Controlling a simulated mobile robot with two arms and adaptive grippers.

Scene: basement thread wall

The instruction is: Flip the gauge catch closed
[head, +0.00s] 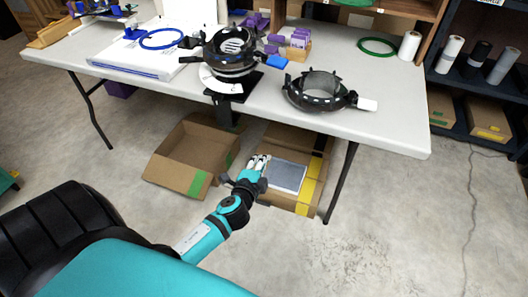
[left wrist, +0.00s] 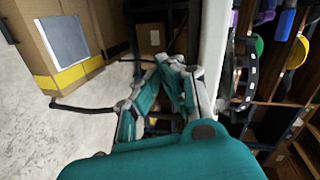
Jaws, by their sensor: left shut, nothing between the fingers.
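Two black ring-shaped devices are on the white table in the head view. One (head: 232,50) sits on a black stand and has a lever with a blue tip (head: 277,62). The other (head: 318,92) lies to its right and has a short arm with a white tip (head: 367,104). I cannot tell which one is the gauge, or whether its catch is open. My left gripper (head: 258,163) is low in front of the table, below the tabletop and apart from both devices. In the left wrist view its fingers (left wrist: 172,62) are shut and empty. My right gripper is not in view.
The table (head: 405,128) has its front edge above my left gripper. An open cardboard box (head: 172,178) and a taped box (head: 308,196) are on the floor beneath. A blue ring (head: 162,39) and a green ring (head: 378,46) lie on the table. Shelves stand at right.

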